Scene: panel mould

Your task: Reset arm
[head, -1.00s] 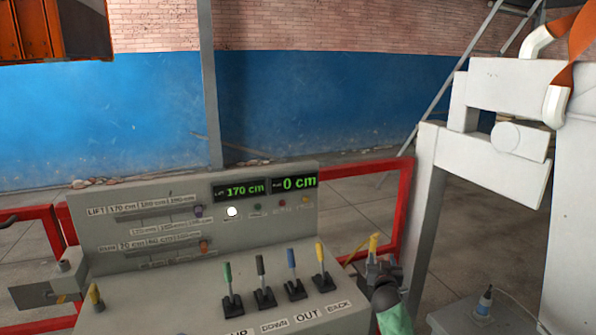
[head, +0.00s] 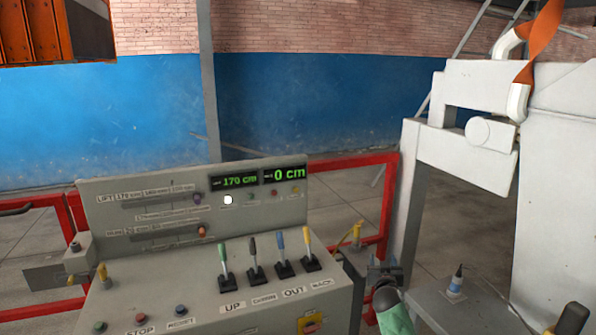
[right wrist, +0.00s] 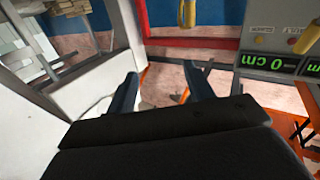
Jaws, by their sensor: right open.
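My right gripper (head: 385,272) is in the lower right of the head view, right of the control console (head: 130,290). In the right wrist view its two fingers (right wrist: 160,88) stand apart with nothing between them. The console has a row of levers: green (head: 224,262), black (head: 254,258), blue (head: 281,254) and yellow (head: 308,249). Its displays (head: 262,177) read 170 cm and 0 cm. The 0 cm display also shows upside down in the right wrist view (right wrist: 262,62). My left gripper is not in view.
A red railing (head: 350,161) runs behind the console. A large pale machine frame (head: 470,110) stands at the right. A small bottle with a blue tip (head: 456,284) stands on a grey surface at the lower right. A blue and brick wall (head: 300,105) closes the back.

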